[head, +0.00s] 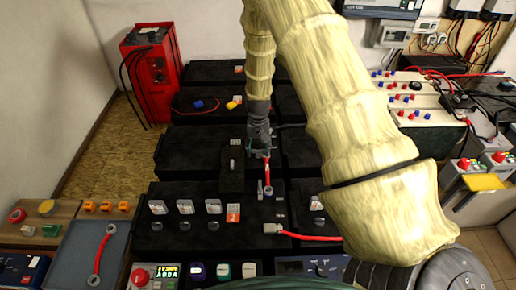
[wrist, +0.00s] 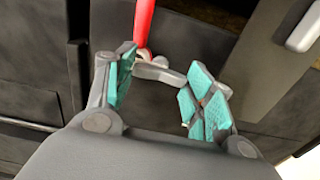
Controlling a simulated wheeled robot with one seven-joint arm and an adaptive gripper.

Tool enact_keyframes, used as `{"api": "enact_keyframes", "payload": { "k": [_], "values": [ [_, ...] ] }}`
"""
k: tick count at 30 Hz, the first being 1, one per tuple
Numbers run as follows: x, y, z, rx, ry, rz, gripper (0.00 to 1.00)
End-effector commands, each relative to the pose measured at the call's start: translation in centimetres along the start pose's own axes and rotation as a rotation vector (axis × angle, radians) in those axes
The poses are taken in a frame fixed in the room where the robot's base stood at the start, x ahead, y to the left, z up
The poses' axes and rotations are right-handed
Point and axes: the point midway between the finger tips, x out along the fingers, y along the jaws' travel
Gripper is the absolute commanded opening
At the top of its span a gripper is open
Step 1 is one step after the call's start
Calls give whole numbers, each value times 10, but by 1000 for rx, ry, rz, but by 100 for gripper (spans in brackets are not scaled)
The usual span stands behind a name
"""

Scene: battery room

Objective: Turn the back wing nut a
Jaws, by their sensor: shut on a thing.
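My gripper (head: 262,153) reaches down over the black batteries in the middle of the head view. In the wrist view its two teal-padded fingers (wrist: 165,88) stand on either side of a grey metal piece, the back wing nut (wrist: 158,72), and are shut on it. The end of a red cable (wrist: 144,22) meets this piece between the fingers. In the head view the red cable (head: 267,172) runs from under the gripper toward a ring lug (head: 268,190). The wing nut is hidden there by the gripper.
Black batteries (head: 190,152) fill the middle. A red cabinet (head: 152,70) stands at the back left. A second red cable (head: 310,237) lies in front, right of centre. A blue-grey tray (head: 65,265) holds another cable at the front left. A white terminal box (head: 420,108) stands at the right.

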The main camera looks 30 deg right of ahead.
Motion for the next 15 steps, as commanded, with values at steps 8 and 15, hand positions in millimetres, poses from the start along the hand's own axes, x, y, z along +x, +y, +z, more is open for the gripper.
{"api": "enact_keyframes", "payload": {
  "k": [8, 15],
  "values": [
    [-2, 0, -4, 3, 8, -1, 30],
    [-2, 0, -3, 3, 6, -1, 75]
  ]
}}
